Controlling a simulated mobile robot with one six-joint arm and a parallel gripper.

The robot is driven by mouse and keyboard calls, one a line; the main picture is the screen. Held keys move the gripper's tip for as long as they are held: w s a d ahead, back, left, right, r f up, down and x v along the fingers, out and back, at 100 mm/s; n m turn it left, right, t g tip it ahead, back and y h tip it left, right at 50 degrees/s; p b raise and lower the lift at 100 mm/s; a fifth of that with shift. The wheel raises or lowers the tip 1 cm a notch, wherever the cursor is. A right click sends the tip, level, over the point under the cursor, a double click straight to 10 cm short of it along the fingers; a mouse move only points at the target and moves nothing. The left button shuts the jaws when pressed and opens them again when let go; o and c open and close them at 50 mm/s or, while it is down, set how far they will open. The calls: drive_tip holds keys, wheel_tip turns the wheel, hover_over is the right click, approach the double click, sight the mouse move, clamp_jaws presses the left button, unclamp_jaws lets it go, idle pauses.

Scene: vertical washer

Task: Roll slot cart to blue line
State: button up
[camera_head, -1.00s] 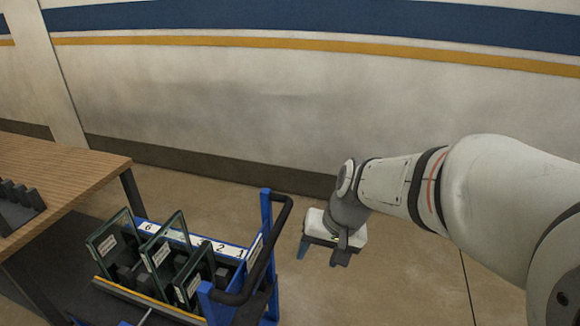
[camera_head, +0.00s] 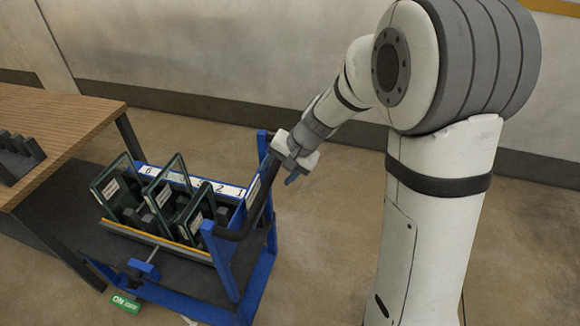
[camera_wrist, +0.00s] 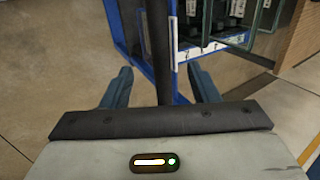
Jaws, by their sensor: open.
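The slot cart (camera_head: 262,278) is a blue-framed cart at lower centre of the head view, with numbered slots holding several dark-framed glass panels (camera_head: 165,200). Its dark handle bar (camera_head: 254,208) runs along its right side. My gripper (camera_head: 289,172) is at the far end of that handle. In the wrist view the open fingers (camera_wrist: 160,88) stand one on each side of the handle bar (camera_wrist: 156,50), with gaps visible.
A wooden-topped table (camera_head: 60,125) with a dark rack (camera_head: 18,155) stands left, close to the cart. Bare floor (camera_head: 320,240) lies right of the cart. A pale wall (camera_head: 230,55) closes off the back.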

sight(270, 181)
drive_tip(key=shift+b+x, duration=2.25)
drive_tip(key=shift+x, duration=1.15)
drive_tip(key=shift+r, duration=0.1)
drive_tip(key=shift+c, duration=0.5)
clamp_jaws()
drive_tip(key=shift+d, duration=0.15)
drive_tip(key=s+d+b, duration=0.4)
drive_tip(key=s+d, duration=0.1)
drive_tip(key=d, duration=0.8)
drive_tip(key=shift+d+f, duration=0.1)
drive_tip(key=shift+f, duration=0.1)
